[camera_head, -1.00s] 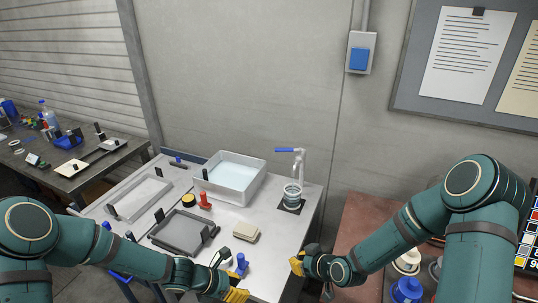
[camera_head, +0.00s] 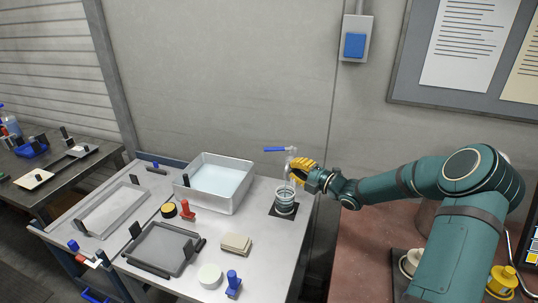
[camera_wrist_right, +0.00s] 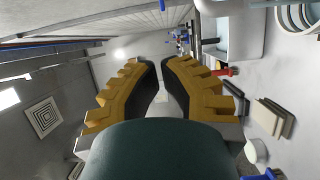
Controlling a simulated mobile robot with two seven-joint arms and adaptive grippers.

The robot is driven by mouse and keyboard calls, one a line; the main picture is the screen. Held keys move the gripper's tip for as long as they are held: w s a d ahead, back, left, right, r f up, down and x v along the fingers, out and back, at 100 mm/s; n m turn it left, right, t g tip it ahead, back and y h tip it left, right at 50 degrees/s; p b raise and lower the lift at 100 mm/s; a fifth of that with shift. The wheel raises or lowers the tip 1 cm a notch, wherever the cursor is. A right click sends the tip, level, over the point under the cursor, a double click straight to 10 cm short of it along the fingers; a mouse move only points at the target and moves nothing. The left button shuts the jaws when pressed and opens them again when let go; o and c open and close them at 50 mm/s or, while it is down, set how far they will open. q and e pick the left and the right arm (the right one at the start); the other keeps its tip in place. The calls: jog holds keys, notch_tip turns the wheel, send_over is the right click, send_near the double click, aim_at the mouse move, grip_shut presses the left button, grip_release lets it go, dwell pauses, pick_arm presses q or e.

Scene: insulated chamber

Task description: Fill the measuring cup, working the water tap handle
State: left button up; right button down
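The water tap (camera_head: 291,165) stands at the back right of the grey table, with its blue handle (camera_head: 274,149) pointing left. The clear ringed measuring cup (camera_head: 285,199) stands upright below the tap on a dark square mat (camera_head: 274,212). I cannot tell its water level. My right gripper (camera_head: 291,168) is beside the tap's post, above and slightly right of the cup, and partly hides the post. In the right wrist view my yellow fingers (camera_wrist_right: 160,75) have a narrow gap between their tips and hold nothing. My left gripper is out of view.
A basin of water (camera_head: 187,190) stands left of the cup. A grey tray (camera_head: 137,262), a red-handled stamp (camera_head: 188,209), a beige block (camera_head: 236,244), a white round piece (camera_head: 210,276) and a blue-handled stamp (camera_head: 234,283) lie nearer. A wall lies close behind.

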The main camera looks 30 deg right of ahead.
aim_at(270, 149)
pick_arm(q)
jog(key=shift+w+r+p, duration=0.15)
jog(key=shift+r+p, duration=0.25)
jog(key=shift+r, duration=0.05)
pick_arm(e)
jog(key=w+d+x, duration=0.1)
jog(key=d+x, duration=0.1)
jog(key=x, duration=0.9)
jog(key=shift+d, duration=0.3)
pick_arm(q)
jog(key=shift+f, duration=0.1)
pick_arm(e)
jog(key=shift+f, duration=0.1)
